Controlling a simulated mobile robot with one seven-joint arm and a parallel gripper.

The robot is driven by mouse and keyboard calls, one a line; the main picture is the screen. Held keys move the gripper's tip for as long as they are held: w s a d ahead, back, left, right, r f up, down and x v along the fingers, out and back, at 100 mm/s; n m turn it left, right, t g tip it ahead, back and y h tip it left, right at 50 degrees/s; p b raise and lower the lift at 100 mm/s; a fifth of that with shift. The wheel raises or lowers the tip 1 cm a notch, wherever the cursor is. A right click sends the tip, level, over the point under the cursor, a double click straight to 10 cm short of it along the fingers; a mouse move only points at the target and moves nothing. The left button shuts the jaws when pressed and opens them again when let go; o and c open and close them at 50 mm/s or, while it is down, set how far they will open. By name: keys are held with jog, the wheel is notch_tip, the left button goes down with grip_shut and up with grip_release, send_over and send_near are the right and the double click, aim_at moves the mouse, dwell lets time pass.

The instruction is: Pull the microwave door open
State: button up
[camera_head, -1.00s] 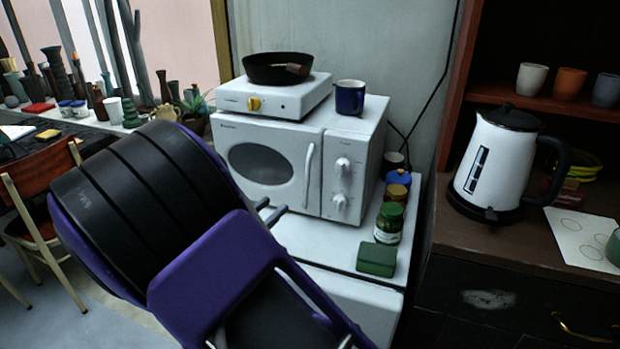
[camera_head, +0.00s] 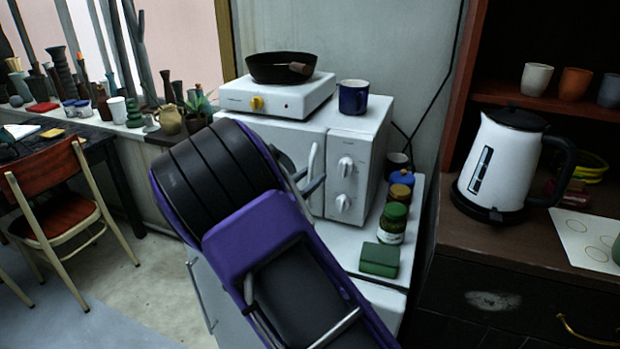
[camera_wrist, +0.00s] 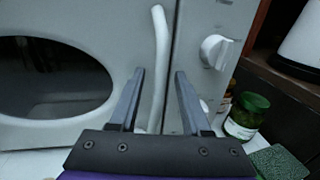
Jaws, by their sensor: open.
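The white microwave (camera_head: 357,160) stands on a white cabinet, its door shut. Its door (camera_wrist: 110,35) has a dark oval window (camera_wrist: 45,78). The pale vertical door handle (camera_wrist: 159,50) also shows in the head view (camera_head: 312,158). My gripper (camera_wrist: 160,73) is open, with one finger to each side of the handle in the wrist view. The handle's lower part runs down between the fingers. Whether the fingers touch it I cannot tell. In the head view my gripper (camera_head: 307,178) is at the door front, and my arm hides most of the window.
A hot plate (camera_head: 275,98) with a black pan (camera_head: 280,68) and a blue mug (camera_head: 353,98) stand on the microwave. Jars (camera_head: 392,222) and a green box (camera_head: 379,260) line the cabinet's right side. A white kettle (camera_head: 497,165) is on the right-hand cupboard.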

grip_shut()
dwell(1.4)
